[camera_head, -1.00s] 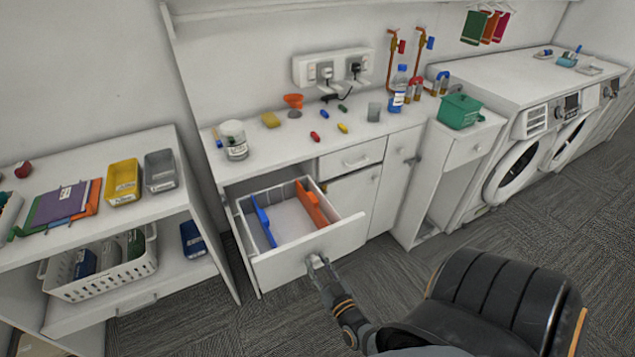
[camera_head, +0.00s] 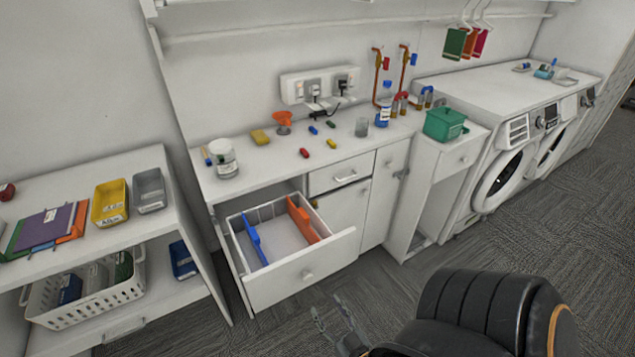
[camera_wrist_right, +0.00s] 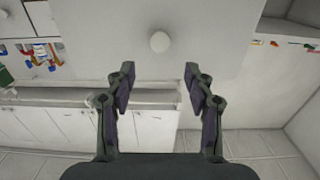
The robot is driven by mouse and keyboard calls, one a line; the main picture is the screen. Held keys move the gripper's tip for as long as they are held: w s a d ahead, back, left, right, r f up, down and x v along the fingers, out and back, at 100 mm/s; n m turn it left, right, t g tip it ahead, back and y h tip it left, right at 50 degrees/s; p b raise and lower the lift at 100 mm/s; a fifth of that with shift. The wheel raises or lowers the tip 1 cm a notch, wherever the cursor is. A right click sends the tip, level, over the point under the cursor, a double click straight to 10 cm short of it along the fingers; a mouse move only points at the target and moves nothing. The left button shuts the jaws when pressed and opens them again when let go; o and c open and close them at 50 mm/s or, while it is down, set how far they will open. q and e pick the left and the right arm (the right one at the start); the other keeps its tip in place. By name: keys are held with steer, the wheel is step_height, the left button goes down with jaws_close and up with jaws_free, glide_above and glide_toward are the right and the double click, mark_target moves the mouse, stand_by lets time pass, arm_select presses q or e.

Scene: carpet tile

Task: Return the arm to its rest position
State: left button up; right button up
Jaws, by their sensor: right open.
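My right gripper (camera_head: 330,314) is open and empty, in front of and below the pulled-out drawer. In the right wrist view its two fingers (camera_wrist_right: 158,88) are spread apart. The white drawer front (camera_wrist_right: 205,45) and its round knob (camera_wrist_right: 159,42) lie beyond them, with nothing between the fingertips. The open drawer (camera_head: 300,285) holds a blue divider (camera_head: 255,241) and an orange divider (camera_head: 302,220). My left gripper is in neither view.
The counter (camera_head: 285,165) carries a white jar (camera_head: 223,159), a blue bottle (camera_head: 384,105) and several small coloured items. A shelf with a white basket (camera_head: 88,306) stands left. A green box (camera_head: 444,124) and washing machines are right. Carpet floor is clear in front.

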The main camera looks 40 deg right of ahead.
steer(key=shift+v, duration=1.2)
steer(key=s+a+f+n+g+y, duration=0.15)
steer(key=f+g, duration=0.25)
steer(key=f, duration=0.7)
steer(key=s+a+f+n+g+y, duration=0.1)
steer(key=s+f+g+y, duration=0.15)
steer(key=f, duration=0.75)
steer(key=s+f+g, duration=0.9)
steer(key=s+f, duration=0.3)
steer(key=s, duration=0.3)
steer(key=shift+d+f+n+g, duration=0.15)
steer(key=shift+d+n+g, duration=0.2)
steer(key=shift+d, duration=0.05)
steer(key=shift+s, duration=0.2)
